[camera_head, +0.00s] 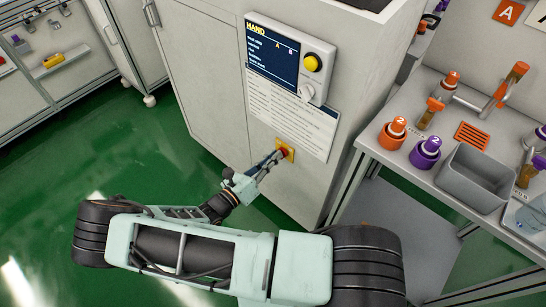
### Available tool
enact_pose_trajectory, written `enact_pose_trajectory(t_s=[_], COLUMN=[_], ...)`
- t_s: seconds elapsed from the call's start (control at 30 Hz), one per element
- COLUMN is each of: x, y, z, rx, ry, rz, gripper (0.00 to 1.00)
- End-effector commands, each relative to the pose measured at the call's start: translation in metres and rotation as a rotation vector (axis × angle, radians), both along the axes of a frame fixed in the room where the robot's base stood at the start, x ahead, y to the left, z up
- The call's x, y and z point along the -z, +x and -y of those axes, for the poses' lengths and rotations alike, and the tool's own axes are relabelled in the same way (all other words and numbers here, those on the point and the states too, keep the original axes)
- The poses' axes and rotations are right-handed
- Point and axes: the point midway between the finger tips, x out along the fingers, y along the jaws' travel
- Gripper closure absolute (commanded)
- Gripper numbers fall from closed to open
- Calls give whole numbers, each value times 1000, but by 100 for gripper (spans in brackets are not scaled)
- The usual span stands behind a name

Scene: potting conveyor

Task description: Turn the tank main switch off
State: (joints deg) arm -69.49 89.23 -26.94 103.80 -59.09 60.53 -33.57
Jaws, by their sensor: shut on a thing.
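The main switch (284,151) is a red knob on a yellow plate, low on the front of the light grey cabinet (212,75). My gripper (278,156) reaches it from the lower left and is shut on the red knob. The fingers hide part of the knob, so its turned position cannot be told. Above the switch sit a printed sheet (291,112) and a control panel with a dark screen (272,52) that reads HAND, a yellow button (311,63) and a white knob (306,92).
At right, a bench (400,152) holds orange and purple capped items numbered 2 (393,133) (425,152) and a grey bin (474,178). A wheeled cabinet (120,35) and a rack (50,65) stand at upper left. The green floor (110,150) is clear at left.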

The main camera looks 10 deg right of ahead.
Motion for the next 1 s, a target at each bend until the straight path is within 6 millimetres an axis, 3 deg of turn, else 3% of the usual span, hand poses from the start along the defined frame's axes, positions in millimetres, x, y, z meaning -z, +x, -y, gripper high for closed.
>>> enact_pose_trajectory(t_s=[0.03,0.07,0.2,0.57,1.0], x=[1,1,0,0,1], y=[0,0,0,-3,-51], z=[-1,-1,-1,-5,-73], rx=[-1,-1,0,-1,-3], ry=[2,2,2,3,4], rz=[0,0,0,1,1], gripper=[100,91,75,75,75])
